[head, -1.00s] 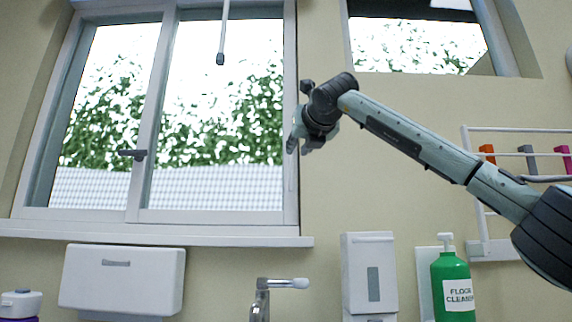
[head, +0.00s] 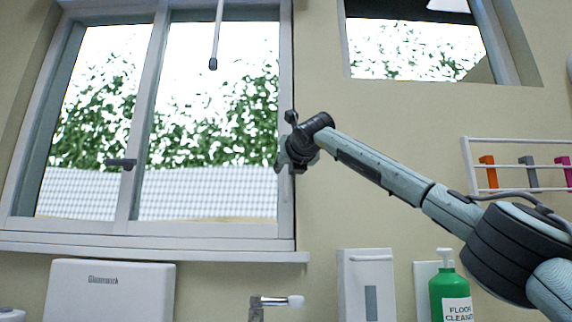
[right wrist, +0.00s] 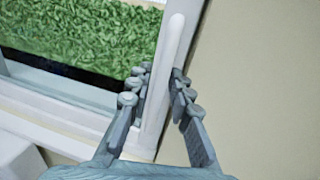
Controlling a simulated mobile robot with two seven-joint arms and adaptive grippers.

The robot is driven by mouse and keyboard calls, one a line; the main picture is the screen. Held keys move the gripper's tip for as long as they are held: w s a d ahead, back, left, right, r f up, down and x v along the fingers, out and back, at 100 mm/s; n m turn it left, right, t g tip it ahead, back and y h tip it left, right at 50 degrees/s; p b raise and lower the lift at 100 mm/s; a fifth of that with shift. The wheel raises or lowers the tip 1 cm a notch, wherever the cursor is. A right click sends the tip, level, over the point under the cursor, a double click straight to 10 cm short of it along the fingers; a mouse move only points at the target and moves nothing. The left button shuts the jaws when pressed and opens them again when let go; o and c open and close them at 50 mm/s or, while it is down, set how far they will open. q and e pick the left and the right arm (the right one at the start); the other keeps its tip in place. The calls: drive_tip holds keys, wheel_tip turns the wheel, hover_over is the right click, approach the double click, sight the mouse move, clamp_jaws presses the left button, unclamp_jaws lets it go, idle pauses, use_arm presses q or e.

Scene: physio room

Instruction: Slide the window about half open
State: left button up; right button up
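The window (head: 131,195) fills the left of the head view, with two panes in a pale frame. A dark latch (head: 121,163) sits on its middle upright. My right gripper (head: 284,160) is at the window's right upright. In the right wrist view, a white upright bar with a rounded top (right wrist: 176,40) stands at the window's edge. My right gripper also shows there (right wrist: 160,73), its fingers on either side of this bar. The fingers are apart; a gap shows on the right side, and contact on the left is unclear. My left gripper is out of view.
A sill (head: 150,247) runs below the window. Under it are a white dispenser (head: 110,295), a tap (head: 275,301), a second dispenser (head: 366,270) and a green cleaner bottle (head: 452,290). A rack (head: 515,140) hangs at right. A thin rod (head: 217,35) hangs before the glass.

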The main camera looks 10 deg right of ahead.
drive_tip(key=shift+c, duration=0.4)
clamp_jaws()
